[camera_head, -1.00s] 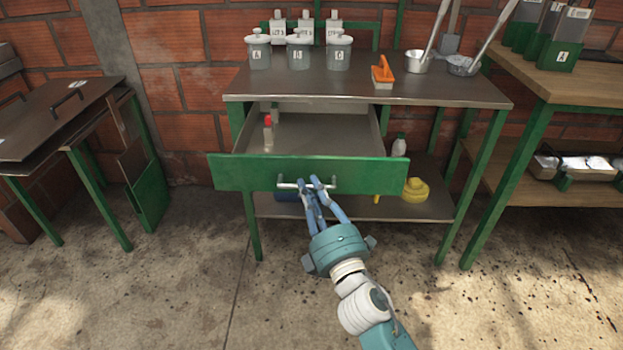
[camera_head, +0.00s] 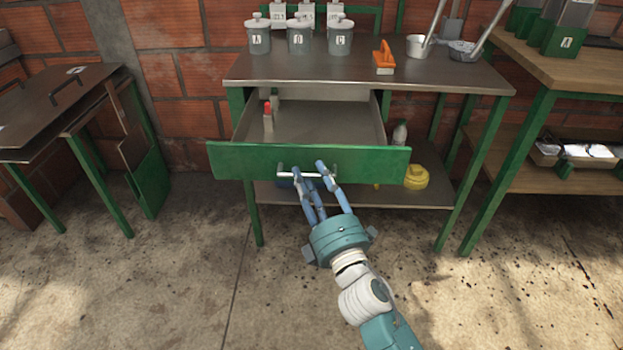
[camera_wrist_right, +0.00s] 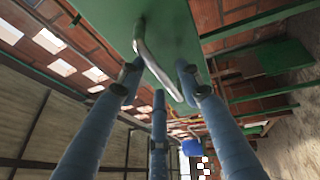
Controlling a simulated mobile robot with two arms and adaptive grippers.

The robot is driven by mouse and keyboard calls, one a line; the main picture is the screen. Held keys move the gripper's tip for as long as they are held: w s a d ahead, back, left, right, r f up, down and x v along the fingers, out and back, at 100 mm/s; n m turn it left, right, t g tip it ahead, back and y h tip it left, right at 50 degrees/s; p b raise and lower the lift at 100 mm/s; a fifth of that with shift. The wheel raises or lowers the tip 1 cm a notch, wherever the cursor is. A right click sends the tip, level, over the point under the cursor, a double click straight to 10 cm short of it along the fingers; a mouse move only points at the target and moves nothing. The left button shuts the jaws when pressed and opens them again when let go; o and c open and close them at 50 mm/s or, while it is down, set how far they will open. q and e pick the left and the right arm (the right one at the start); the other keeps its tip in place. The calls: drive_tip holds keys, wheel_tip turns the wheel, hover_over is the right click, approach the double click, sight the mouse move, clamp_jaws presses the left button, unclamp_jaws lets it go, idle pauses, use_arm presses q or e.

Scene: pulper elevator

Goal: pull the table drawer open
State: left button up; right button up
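The green-fronted table drawer (camera_head: 235,162) is pulled out from under the dark table top. Its metal bar handle (camera_head: 283,174) runs across the middle of the drawer front. My right gripper (camera_head: 308,168) is at the handle with its blue fingers spread apart. In the right wrist view, the open fingers (camera_wrist_right: 158,78) stand on both sides of the handle (camera_wrist_right: 160,66), with the drawer front (camera_wrist_right: 185,35) behind it. I cannot tell whether any finger touches the bar. My left gripper is not in view.
A small red-capped bottle (camera_head: 268,122) stands in the drawer. Lidded pots (camera_head: 299,40), an orange-handled tool (camera_head: 383,62) and ladles (camera_head: 420,46) are on the table top. A yellow container (camera_head: 416,177) sits on the lower shelf. The floor in front is clear.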

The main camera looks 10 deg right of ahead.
drive_tip(key=a+v, duration=0.1)
drive_tip(key=v, duration=0.6)
drive_tip(key=shift+s+d, duration=0.25)
drive_tip(key=shift+d, duration=0.3)
drive_tip(key=shift+f, duration=0.1)
